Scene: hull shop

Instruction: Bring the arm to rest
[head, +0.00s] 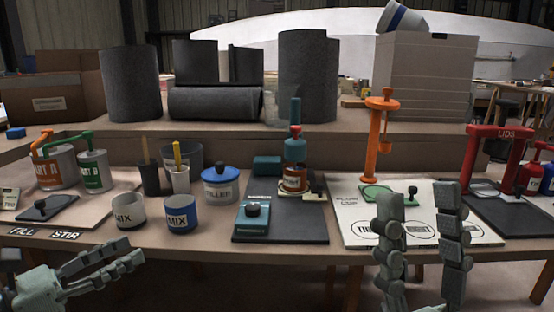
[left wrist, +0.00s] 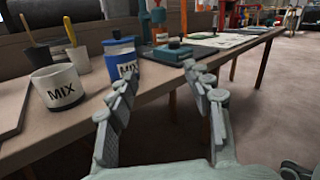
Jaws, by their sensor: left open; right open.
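My left gripper (head: 112,262) is at the lower left of the head view, in front of the bench's front edge. Its fingers are spread apart with nothing between them. In the left wrist view, the same open fingers (left wrist: 193,80) point along the bench edge toward the blue MIX cup. My right gripper (head: 425,205) stands at the lower right with two fingers upright and apart. It is empty and appears in front of the white printed mat (head: 355,222). Most of both arms is out of view.
A white MIX cup (head: 128,211) and a blue MIX cup (head: 181,213) stand near the front edge of the bench (head: 215,252). A teal device (head: 253,215) sits on a dark mat (head: 300,222). An orange stand (head: 372,150) and red LIDS rack (head: 470,150) are at right.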

